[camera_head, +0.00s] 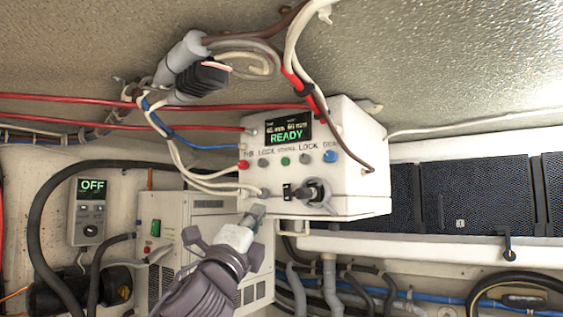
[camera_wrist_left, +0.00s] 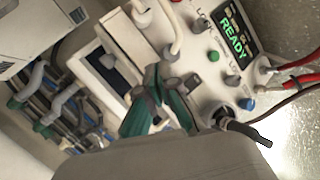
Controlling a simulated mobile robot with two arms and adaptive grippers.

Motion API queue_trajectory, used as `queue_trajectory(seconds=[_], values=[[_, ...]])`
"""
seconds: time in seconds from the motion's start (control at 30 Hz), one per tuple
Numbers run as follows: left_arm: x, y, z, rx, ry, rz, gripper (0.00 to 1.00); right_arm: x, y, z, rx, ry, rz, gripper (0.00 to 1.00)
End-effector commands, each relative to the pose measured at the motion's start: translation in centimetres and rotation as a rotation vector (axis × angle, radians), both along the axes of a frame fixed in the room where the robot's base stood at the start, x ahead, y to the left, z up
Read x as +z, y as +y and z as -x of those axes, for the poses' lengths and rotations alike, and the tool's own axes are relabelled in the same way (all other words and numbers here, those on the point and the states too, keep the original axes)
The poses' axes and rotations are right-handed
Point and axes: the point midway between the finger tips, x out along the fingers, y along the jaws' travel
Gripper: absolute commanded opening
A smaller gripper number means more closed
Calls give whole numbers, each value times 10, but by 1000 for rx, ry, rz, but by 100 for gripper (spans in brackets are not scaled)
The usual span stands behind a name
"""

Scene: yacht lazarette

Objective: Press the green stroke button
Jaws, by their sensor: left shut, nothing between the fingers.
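The green stroke button (camera_head: 285,161) sits in the middle of a row of buttons on the front of a white control box (camera_head: 370,160). It also shows in the left wrist view (camera_wrist_left: 213,56). The box's display (camera_head: 288,129) reads READY. My left gripper (camera_head: 256,212) is shut and empty, just below the lower left of the box front. In the left wrist view its fingertips (camera_wrist_left: 153,75) are left of the green button and apart from it. My right gripper is not in view.
A red button (camera_head: 243,165), grey buttons and a blue button (camera_head: 330,156) share the row. A black-handled switch (camera_head: 310,192) sticks out below them. White cables run into the box's left side. A grey unit reading OFF (camera_head: 91,186) is at the left.

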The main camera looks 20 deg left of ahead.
Motion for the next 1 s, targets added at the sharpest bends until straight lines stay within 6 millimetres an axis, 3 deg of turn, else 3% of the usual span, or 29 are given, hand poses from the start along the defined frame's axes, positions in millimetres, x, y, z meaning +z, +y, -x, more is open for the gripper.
queue_trajectory(seconds=[0.03, 0.1, 0.33, 0.53, 1.0], values=[[20, -1, 15, 13, -44, -30, 0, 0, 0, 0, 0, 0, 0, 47], [42, -3, 33, 31, -95, -65, 0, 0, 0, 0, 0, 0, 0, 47], [87, -8, 78, 81, -212, -148, 0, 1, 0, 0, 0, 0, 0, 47], [98, -9, 90, 96, -242, -170, 0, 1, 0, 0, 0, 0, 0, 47], [98, -12, 81, 94, -238, -166, 0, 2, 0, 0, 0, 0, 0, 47]])
